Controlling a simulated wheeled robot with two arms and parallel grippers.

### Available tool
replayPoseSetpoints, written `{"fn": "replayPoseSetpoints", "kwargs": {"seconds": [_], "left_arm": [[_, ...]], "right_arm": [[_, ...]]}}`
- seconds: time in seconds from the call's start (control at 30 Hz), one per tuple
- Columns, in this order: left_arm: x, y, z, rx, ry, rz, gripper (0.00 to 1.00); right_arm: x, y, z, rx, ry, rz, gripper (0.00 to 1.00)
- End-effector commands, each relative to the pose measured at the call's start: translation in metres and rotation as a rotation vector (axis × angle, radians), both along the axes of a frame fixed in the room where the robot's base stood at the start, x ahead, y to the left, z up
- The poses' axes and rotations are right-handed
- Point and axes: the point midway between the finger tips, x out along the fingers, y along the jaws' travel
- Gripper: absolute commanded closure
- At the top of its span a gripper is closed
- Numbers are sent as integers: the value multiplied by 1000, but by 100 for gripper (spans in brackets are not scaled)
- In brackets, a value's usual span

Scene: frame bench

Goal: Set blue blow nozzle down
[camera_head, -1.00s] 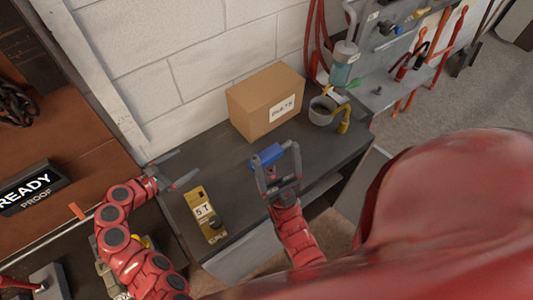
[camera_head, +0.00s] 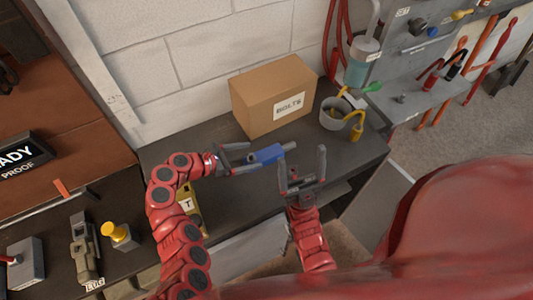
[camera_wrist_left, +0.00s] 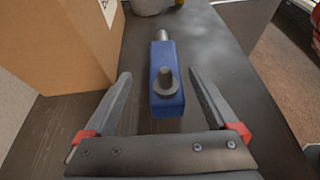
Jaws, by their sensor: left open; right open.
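The blue blow nozzle (camera_head: 268,155) lies on the dark bench top (camera_head: 225,215), with its grey tip pointing right in the head view. In the left wrist view, the nozzle (camera_wrist_left: 166,92) sits between the spread fingers, with a gap on each side. My left gripper (camera_head: 250,158) is open at the nozzle's left end. My right gripper (camera_head: 302,168) is open and empty, just right of the nozzle and apart from its blue body. Its fingers point up in the picture.
A cardboard box (camera_head: 258,98) labelled BOLTS stands behind the nozzle. A grey cup (camera_head: 334,114) with a yellow-handled item is at the right. A yellow block (camera_head: 196,222) is partly hidden by my left arm. Bare bench lies around the nozzle.

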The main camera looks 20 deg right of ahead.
Motion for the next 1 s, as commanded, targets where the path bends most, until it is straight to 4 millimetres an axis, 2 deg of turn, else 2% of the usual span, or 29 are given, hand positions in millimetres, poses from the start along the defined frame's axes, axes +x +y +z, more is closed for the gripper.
{"fn": "replayPoseSetpoints", "kwargs": {"seconds": [0.33, 0.5, 0.6, 1.0], "left_arm": [[2, -23, -8, 3, -1, -2, 7], [1, -45, -18, 3, 0, 0, 7], [2, -55, -24, 0, 1, -3, 7], [5, -62, -29, 1, -2, 1, 7]], "right_arm": [[0, 0, 13, 0, 0, 0, 13], [0, 0, 26, 0, 0, 0, 13], [0, 0, 26, 0, 1, 0, 13], [0, 0, 27, 0, 0, 0, 13]]}}
